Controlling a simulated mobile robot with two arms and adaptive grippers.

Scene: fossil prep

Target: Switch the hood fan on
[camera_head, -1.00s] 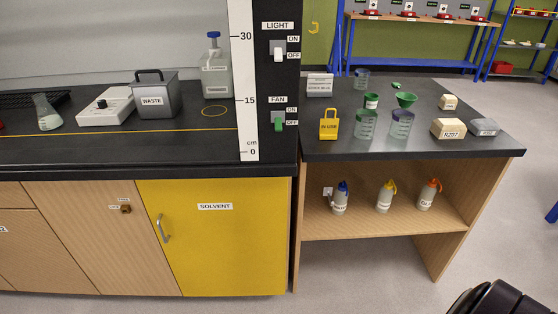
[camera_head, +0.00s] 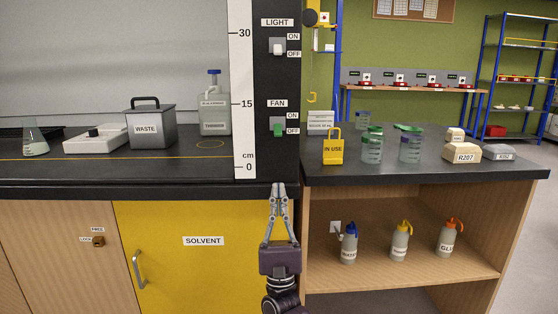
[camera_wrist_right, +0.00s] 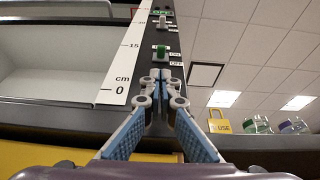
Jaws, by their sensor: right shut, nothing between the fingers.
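The fan switch (camera_head: 278,129) is a green rocker on the black hood post, under the FAN label. Its green part sits low, beside the OFF label (camera_head: 292,131). In the right wrist view the green switch (camera_wrist_right: 161,52) shows just beyond the fingertips. My right gripper (camera_head: 278,186) is shut and empty, pointing up in front of the post below the switch, apart from it. It also shows in the right wrist view (camera_wrist_right: 160,76) with its fingertips together. My left gripper is out of view.
The light switch (camera_head: 278,48) with a white rocker is higher on the same post. A white scale strip (camera_head: 243,100) runs just left of the switches. The dark bench edge (camera_head: 150,190) lies behind the gripper. A yellow IN USE tag (camera_head: 333,150) stands on the right table.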

